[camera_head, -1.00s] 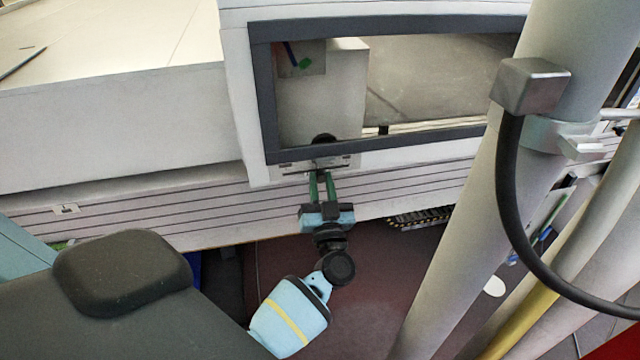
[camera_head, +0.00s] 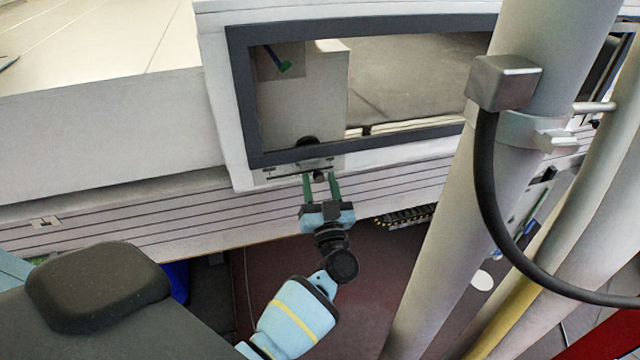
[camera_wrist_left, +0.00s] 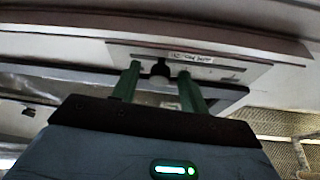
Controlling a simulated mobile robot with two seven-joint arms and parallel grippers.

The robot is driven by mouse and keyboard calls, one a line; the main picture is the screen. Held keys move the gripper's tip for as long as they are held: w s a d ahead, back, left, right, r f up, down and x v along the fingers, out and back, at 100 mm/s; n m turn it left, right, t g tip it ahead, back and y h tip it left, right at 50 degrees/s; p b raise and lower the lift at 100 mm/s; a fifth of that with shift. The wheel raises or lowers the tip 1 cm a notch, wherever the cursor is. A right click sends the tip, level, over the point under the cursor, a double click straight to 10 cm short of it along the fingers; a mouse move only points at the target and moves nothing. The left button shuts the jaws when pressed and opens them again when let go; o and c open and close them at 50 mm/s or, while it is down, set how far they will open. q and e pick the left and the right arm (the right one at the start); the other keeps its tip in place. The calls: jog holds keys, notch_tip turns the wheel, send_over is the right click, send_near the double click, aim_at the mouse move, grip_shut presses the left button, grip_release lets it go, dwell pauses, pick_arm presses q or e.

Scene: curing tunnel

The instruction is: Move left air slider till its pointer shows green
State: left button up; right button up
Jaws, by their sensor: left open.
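The left air slider's pale plate (camera_head: 285,171) sits under the dark-framed window; its slot and small scale are too fine to read. Its small dark knob (camera_head: 319,175) is right of the plate's middle. My left gripper (camera_head: 320,179) is open, its green fingers pointing up at the plate, one on each side of the knob. In the left wrist view the knob (camera_wrist_left: 160,69) stands between the open fingers, with a gap on both sides, below a white label. A green pointer (camera_head: 285,67) shows behind the window. My right gripper is not in view.
The dark window frame (camera_head: 400,144) is just above the slider. A thick grey pipe (camera_head: 470,200) with a metal box and black cable stands to the right. A ribbed pale panel (camera_head: 120,220) runs beneath the window.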

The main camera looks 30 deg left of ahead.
pick_arm(q)
jog(key=v, duration=0.8)
jog(key=shift+b, duration=0.35)
